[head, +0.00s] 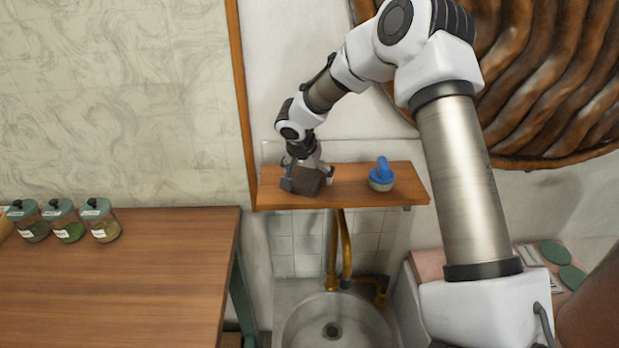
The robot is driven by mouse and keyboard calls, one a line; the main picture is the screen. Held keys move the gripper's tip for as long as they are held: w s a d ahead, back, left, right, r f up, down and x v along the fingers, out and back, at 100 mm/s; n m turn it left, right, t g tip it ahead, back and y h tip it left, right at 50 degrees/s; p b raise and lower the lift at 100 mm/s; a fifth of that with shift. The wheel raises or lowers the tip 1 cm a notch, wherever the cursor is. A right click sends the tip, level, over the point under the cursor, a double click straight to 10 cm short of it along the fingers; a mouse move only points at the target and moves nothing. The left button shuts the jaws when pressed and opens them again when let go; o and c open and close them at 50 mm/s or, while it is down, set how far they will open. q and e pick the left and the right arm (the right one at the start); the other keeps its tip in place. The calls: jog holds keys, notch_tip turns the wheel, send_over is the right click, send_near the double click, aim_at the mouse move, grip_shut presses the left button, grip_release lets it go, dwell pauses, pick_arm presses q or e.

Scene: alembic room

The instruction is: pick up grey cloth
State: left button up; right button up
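A dark grey folded cloth (309,183), block-like in shape, sits on the left part of the wooden wall shelf (345,183). My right gripper (308,178) is over the cloth from above, with its fingers spread to either side of it. One finger is at the cloth's left side and the other at its right. Whether the fingers press on the cloth cannot be made out. The cloth's top is partly hidden by the gripper. My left gripper is not in view.
A blue-handled scrubbing brush (382,175) stands on the shelf to the right. A sink (335,325) with brass pipes (338,250) lies below. A wooden table (120,275) at left holds several glass jars (65,222). The shelf between cloth and brush is clear.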

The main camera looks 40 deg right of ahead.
jog(key=shift+s+a+r, duration=0.1)
jog(key=c, duration=1)
jog(key=shift+w+r, duration=0.2)
jog(key=shift+r, duration=0.2)
notch_tip(320, 180, up, 27)
jog(key=shift+b, duration=1.15)
jog(key=o, duration=0.5)
jog(key=c, duration=0.4)
